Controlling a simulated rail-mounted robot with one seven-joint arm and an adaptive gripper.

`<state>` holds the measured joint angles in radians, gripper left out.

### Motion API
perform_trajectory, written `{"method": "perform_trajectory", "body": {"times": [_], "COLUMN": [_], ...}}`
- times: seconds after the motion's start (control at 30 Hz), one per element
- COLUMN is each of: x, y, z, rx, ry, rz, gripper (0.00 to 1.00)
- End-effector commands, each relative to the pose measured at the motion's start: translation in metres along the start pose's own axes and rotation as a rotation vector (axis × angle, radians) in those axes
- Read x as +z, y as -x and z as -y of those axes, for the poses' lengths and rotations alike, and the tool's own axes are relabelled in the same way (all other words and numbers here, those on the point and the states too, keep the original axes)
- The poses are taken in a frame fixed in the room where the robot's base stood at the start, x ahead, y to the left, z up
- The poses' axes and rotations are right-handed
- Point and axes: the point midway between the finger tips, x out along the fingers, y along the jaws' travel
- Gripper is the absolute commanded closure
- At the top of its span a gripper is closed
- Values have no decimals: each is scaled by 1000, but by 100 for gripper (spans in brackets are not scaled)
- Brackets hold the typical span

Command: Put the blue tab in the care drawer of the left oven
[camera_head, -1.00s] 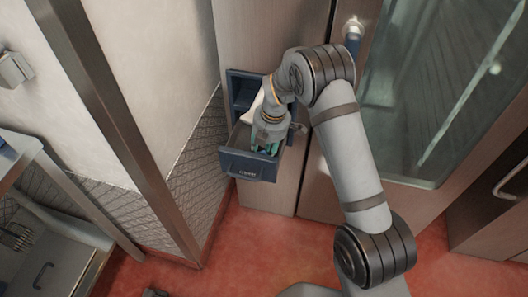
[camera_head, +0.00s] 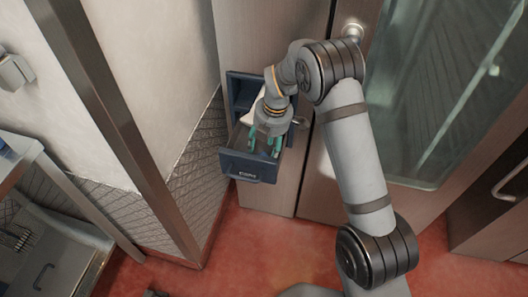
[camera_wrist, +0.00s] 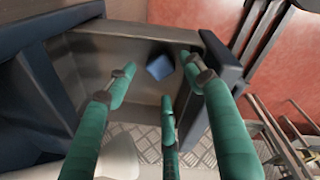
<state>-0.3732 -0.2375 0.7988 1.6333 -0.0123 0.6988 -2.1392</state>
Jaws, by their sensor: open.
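The blue tab (camera_wrist: 160,67) lies on the floor of the open care drawer (camera_head: 247,166), near one wall in the wrist view. The drawer is dark blue with a grey inside and is pulled out from the tall cabinet. My gripper (camera_head: 265,142) points down into the drawer with its green fingers spread. In the wrist view my gripper (camera_wrist: 158,80) is open and empty, its fingers around and short of the tab, with a gap to it. In the head view the fingers largely hide the tab.
A pale object (camera_head: 250,119) sits at the back of the drawer. A dark blue compartment (camera_head: 243,91) is behind it. The cabinet's glass door (camera_head: 435,90) is on the right, and a wall with a metal post (camera_head: 120,140) is on the left. Red floor (camera_head: 225,250) is clear in front.

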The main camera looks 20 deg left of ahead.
Motion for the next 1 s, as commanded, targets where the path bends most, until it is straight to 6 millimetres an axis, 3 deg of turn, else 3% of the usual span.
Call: {"method": "perform_trajectory", "body": {"times": [0.03, 0.2, 0.43, 0.83, 1.0], "x": [0, 0, 0, 0, 7], "y": [15, 51, 81, 86, 69], "z": [-2, -1, 0, 0, 13], "rx": [5, 4, 1, -1, -12], "ry": [0, 1, 0, 0, 31], "rz": [1, 1, 0, 0, 16], "gripper": [47, 47, 47, 47, 47]}}
